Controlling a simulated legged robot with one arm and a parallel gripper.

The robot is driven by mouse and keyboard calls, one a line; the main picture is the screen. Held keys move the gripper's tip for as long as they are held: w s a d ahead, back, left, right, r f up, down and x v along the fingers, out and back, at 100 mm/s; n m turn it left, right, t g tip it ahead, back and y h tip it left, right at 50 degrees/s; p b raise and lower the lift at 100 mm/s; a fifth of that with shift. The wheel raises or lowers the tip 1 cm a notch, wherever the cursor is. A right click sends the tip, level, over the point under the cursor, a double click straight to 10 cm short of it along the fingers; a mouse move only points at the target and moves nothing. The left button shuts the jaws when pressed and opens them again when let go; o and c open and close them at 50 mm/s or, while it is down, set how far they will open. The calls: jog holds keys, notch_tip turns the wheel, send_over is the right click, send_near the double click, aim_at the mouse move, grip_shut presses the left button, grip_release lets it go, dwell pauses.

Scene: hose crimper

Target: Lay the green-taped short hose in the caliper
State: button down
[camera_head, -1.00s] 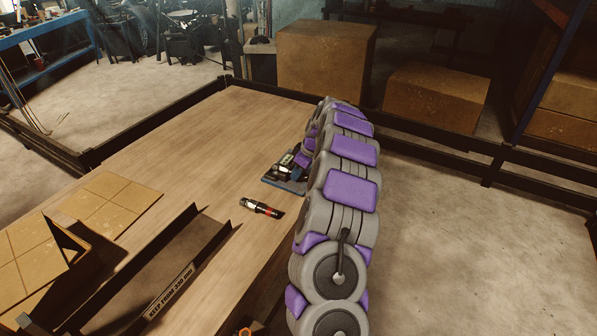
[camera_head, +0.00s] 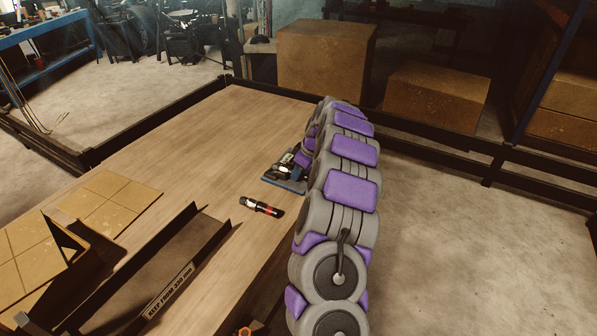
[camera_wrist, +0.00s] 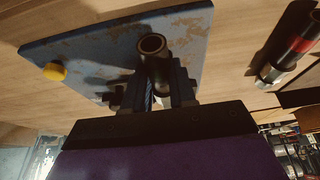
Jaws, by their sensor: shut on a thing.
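In the wrist view my gripper (camera_wrist: 158,90) is shut on a short dark hose (camera_wrist: 154,50), whose open round end faces the camera. No green tape can be made out on it. The hose is over a worn blue plate (camera_wrist: 85,48) with a yellow knob (camera_wrist: 55,72), which seems to be the caliper's base. Whether the hose touches it, I cannot tell. In the head view the blue plate (camera_head: 291,187) lies on the table beside my arm. My gripper and the held hose are mostly hidden there.
A red-banded hose (camera_head: 262,207) lies on the wooden table near the plate, and shows at right in the wrist view (camera_wrist: 296,45). The table's far middle is clear.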

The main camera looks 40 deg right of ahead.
jog(key=c, duration=0.8)
grip_release()
jog(key=shift+c, duration=0.2)
jog(key=shift+r, duration=0.15)
jog(key=shift+r+p, duration=1.05)
jog(key=shift+r, duration=2.8)
jog(key=shift+a, duration=0.1)
